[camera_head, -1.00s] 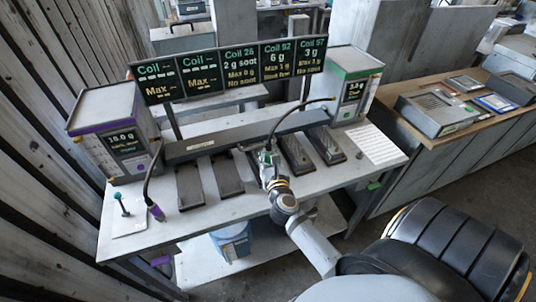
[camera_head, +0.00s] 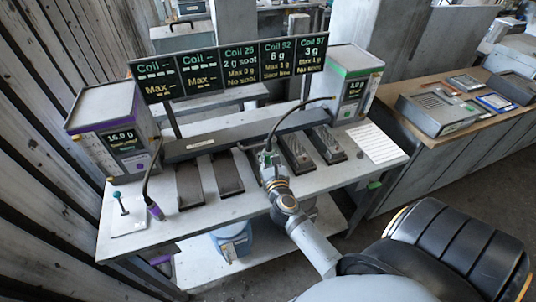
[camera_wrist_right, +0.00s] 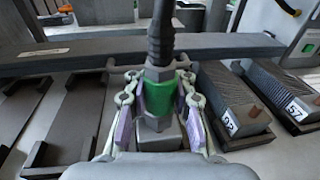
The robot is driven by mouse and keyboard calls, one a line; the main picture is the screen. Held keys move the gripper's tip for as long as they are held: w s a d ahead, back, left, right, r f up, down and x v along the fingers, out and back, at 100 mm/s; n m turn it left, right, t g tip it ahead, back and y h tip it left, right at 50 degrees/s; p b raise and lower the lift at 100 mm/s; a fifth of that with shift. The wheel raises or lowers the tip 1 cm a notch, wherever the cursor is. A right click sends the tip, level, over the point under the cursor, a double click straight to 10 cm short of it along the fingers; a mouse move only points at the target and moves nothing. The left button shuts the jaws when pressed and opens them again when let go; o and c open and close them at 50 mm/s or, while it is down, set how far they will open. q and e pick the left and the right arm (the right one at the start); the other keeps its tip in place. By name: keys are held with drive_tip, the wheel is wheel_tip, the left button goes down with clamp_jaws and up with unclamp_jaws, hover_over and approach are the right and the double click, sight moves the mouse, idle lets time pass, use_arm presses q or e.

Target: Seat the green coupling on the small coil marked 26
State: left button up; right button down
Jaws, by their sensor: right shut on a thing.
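The green coupling (camera_wrist_right: 165,98) is at the end of a dark hose (camera_wrist_right: 160,35) and stands upright between the fingers of my right gripper (camera_wrist_right: 157,112). My right gripper (camera_head: 268,160) is shut on it over the middle slot of the bench. A grey fitting (camera_wrist_right: 155,123) and a grey block show just below the green part. I cannot tell whether the coupling is fully down on that fitting. No number 26 shows on the block; the gripper and arm cover most of it. The display board (camera_head: 230,68) lists Coil 26. My left gripper is not in view.
Coil 92 (camera_wrist_right: 230,100) and another numbered coil (camera_wrist_right: 285,95) sit close to the right of the gripper. Two empty trays (camera_head: 190,187) (camera_head: 229,176) lie to its left. A green-trimmed box (camera_head: 352,85) stands behind right.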

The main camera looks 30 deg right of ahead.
drive_tip(key=shift+f+b, duration=0.8)
drive_tip(key=shift+f, duration=0.2)
drive_tip(key=c, duration=1)
unclamp_jaws()
drive_tip(key=shift+r, duration=0.1)
drive_tip(key=shift+c, duration=0.2)
drive_tip(key=v, duration=0.7)
drive_tip(key=shift+s+a, duration=0.15)
drive_tip(key=shift+s, duration=0.15)
